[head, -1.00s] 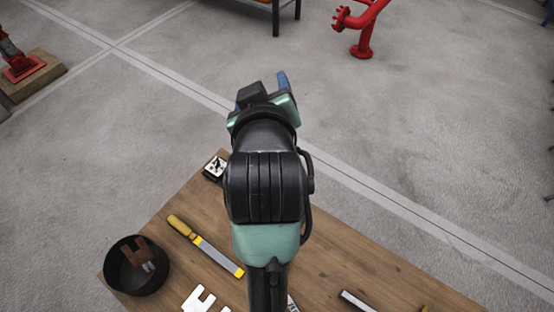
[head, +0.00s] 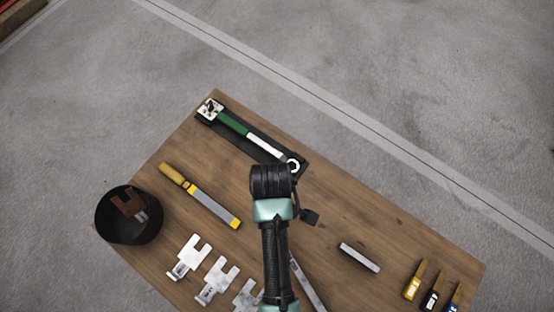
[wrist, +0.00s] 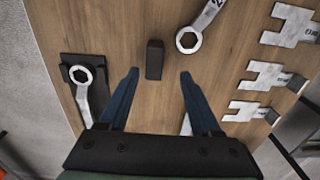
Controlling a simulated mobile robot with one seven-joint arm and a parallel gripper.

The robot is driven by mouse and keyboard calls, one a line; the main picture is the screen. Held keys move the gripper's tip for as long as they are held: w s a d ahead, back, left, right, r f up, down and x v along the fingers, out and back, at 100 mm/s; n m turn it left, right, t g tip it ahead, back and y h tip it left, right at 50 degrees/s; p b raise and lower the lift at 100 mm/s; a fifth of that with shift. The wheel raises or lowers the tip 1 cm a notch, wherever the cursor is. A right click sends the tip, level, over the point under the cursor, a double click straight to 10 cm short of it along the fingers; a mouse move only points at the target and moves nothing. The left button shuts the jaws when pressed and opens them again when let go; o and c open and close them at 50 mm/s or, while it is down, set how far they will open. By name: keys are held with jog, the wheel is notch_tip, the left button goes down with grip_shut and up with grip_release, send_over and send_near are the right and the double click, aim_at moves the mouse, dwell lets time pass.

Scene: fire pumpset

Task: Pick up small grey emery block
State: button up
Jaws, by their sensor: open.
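A small dark grey block (wrist: 154,60), which I take as the emery block, lies on the wooden table in the wrist view. My gripper (wrist: 159,74) is open and empty, with its two blue fingers spread. The block appears just ahead of and between the fingertips, nearer the left one; I see no contact, and the height gap is hard to judge. In the head view a dark block (head: 310,217), seemingly the same one, shows just right of my arm. My arm hides the gripper there.
A ring spanner (wrist: 187,41) lies close right of the block. A wrench (head: 265,146) sits in a black tray on the other side. Notched metal plates (head: 189,257), a file (head: 213,207), a black bowl (head: 112,229), a pale grey bar (head: 359,257) and several small tools lie around.

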jog(key=shift+w+d+f+b, duration=0.1)
jog(key=shift+d+f+b, duration=0.15)
jog(key=shift+f, duration=1.15)
jog(key=shift+w+d+f+b, duration=0.1)
jog(key=shift+d+f+b, duration=0.1)
jog(key=shift+f, duration=1.15)
jog(key=shift+c, duration=0.3)
grip_shut()
